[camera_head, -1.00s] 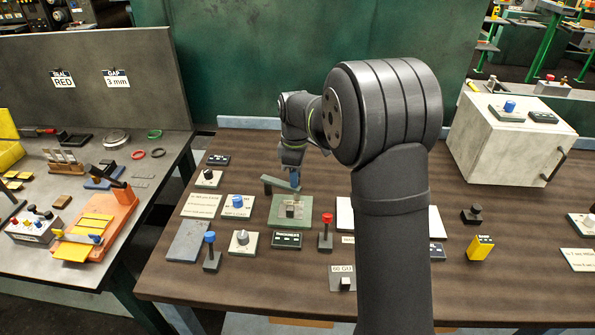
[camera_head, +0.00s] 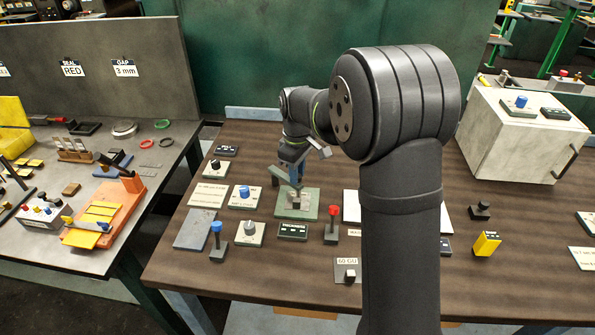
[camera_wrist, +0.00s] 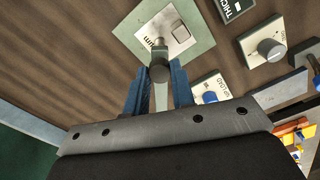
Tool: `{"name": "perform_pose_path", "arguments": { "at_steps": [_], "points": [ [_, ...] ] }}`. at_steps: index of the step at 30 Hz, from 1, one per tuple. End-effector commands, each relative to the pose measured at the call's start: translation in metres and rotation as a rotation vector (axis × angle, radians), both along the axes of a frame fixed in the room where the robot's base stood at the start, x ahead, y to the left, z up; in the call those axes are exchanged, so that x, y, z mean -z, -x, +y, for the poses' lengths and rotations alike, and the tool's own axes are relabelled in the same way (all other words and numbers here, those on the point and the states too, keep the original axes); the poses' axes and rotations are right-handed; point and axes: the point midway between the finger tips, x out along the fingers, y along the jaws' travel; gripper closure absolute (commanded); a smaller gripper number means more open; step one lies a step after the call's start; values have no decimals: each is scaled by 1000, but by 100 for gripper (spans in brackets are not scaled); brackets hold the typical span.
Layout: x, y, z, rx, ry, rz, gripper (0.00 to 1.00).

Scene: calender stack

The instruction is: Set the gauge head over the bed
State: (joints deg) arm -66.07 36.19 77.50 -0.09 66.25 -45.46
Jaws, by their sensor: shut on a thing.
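The gauge's green base plate (camera_head: 313,195) lies on the brown table below my gripper, with a small pale grey block (camera_head: 295,203) on it that looks like the bed. A grey-green bar (camera_head: 279,176) stands at its back left. My gripper (camera_head: 296,175) is low over the plate's back edge. In the wrist view, its blue fingers (camera_wrist: 158,85) are closed around a grey round-topped part (camera_wrist: 159,72), seemingly the gauge head. A thin stem beyond it points to the labelled pale bed (camera_wrist: 172,34). Contact between head and bed cannot be told.
A blue knob plate (camera_head: 242,197), grey knob (camera_head: 250,230), red-topped lever (camera_head: 333,222) and blue-topped lever (camera_head: 217,240) stand close by. A black display box (camera_head: 292,232) sits in front. A white cabinet (camera_head: 515,135) is at the right.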

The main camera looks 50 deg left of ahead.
Motion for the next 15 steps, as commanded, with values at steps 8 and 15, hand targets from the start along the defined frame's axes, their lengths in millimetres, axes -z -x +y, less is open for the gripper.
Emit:
{"name": "perform_pose_path", "arguments": {
  "at_steps": [8, 15],
  "points": [
    [-1, 1, 0, -1, -1, 2, 55],
    [-4, 1, 0, -1, -1, 1, 55]
  ]
}}
